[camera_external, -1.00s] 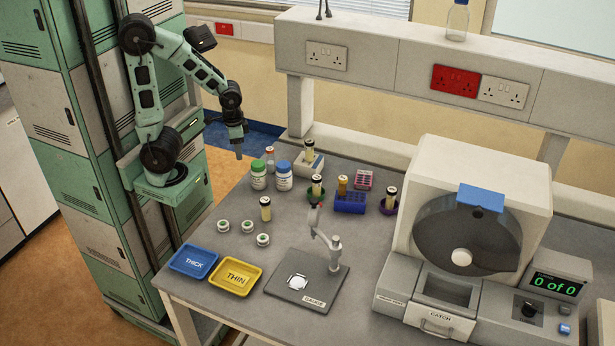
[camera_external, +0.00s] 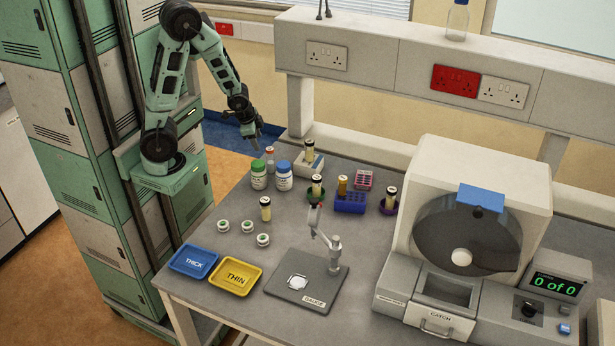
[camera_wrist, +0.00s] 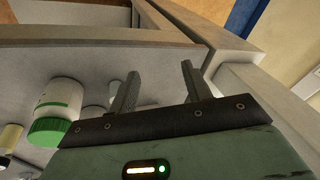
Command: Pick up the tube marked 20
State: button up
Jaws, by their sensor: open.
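Several tubes with dark caps stand on the bench, and I cannot read a 20 on any. One pale tube (camera_external: 265,209) stands near the small jars. Another tube (camera_external: 317,187) stands in a green ring, one (camera_external: 310,152) in a white block, and one (camera_external: 390,201) in a purple ring. An amber tube (camera_external: 342,186) is in the blue rack. A tube with a reddish cap (camera_external: 270,158) is partly hidden behind the bottles. My gripper (camera_external: 257,146) is open and empty, above and behind the bottles at the bench's left edge; its fingers (camera_wrist: 159,82) show in the wrist view.
Two white bottles, one green-capped (camera_external: 259,176) and one blue-capped (camera_external: 284,177), stand close below my gripper. The green-capped one shows in the wrist view (camera_wrist: 60,97). A gauge stand (camera_external: 333,252), blue tray (camera_external: 193,261), yellow tray (camera_external: 236,277) and large machine (camera_external: 480,205) occupy the front and right.

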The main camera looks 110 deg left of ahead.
aim_at(271, 156)
jog(key=a+f+m+t+p, duration=0.1)
jog(key=t+p, duration=0.1)
jog(key=f+m+t+p, duration=0.1)
jog(key=f+m+p, duration=0.1)
jog(key=a+f+m+t+p, duration=0.1)
jog(key=t+p, duration=0.1)
jog(key=shift+w+a+f+t, duration=0.1)
jog(key=shift+a+f+t, duration=0.1)
jog(key=shift+a+t, duration=0.15)
jog(key=d+t, duration=0.1)
jog(key=t, duration=0.1)
jog(key=d+t+p, duration=0.1)
jog(key=d, duration=0.1)
jog(key=w+d+t+h+p, duration=0.1)
jog(key=d+t, duration=0.1)
jog(key=shift+d+t, duration=0.2)
jog(key=shift+t, duration=0.15)
jog(key=d+n+t, duration=0.1)
jog(key=t, duration=0.1)
jog(key=d+r+n+t+y, duration=0.1)
jog(key=d+t, duration=0.1)
jog(key=shift+d+y+b, duration=0.3)
jog(key=shift+b, duration=0.05)
jog(key=shift+d+r+n+t+y, duration=0.25)
jog(key=shift+r+n+t+y, duration=0.15)
jog(key=shift+t+y, duration=0.1)
jog(key=shift+w+a+r, duration=0.1)
jog(key=shift+w, duration=0.1)
jog(key=p+x, duration=0.3)
jog(key=x, duration=0.4)
